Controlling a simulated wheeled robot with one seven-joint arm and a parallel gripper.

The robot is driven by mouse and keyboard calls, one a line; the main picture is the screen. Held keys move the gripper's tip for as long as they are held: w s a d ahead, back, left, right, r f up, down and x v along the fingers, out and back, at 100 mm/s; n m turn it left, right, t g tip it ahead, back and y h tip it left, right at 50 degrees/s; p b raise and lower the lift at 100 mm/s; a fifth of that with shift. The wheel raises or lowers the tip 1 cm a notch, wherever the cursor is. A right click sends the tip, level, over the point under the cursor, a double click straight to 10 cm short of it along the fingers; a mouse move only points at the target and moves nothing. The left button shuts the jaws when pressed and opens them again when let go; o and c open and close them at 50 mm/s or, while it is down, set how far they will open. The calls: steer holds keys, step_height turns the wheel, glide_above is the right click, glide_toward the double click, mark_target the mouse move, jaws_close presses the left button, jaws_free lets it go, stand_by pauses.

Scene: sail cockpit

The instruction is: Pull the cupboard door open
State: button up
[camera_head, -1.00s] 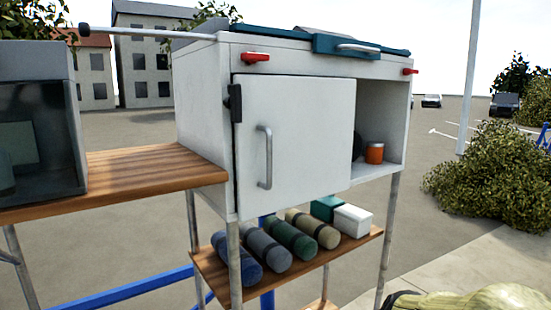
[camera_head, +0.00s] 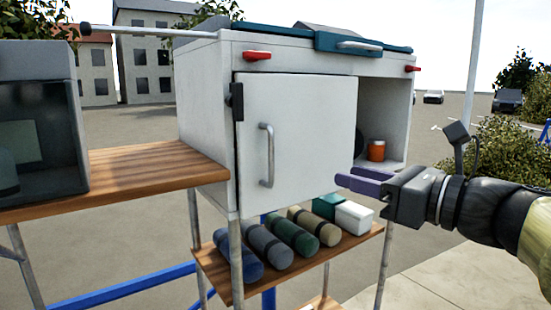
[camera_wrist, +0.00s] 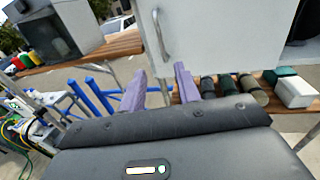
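The white cupboard door (camera_head: 310,140) is on the front left of the white cabinet, with its black hinge at the door's upper left edge. It looks shut or nearly so. Its grey vertical bar handle (camera_head: 267,156) is on the door's left half. The handle also shows at the top of the wrist view (camera_wrist: 161,33). My gripper (camera_head: 348,182) is right of the handle, in front of the cabinet's lower right, and touches nothing that I can see. In the wrist view its two purple fingers (camera_wrist: 160,85) stand apart with nothing between them.
A wooden side shelf (camera_head: 150,165) with a dark glass-fronted box (camera_head: 40,140) adjoins on the left. Below, a wooden shelf (camera_head: 222,277) holds several rolls and boxes. An orange jar (camera_head: 376,151) stands in the cabinet's open right bay.

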steer(key=p, duration=0.6)
glide_toward(277, 158)
steer(key=a+r, duration=0.2)
steer(key=a, duration=0.5)
steer(key=shift+w+a, duration=0.1)
steer(key=shift+w, duration=0.35)
steer(key=shift+c, duration=0.4)
jaws_close()
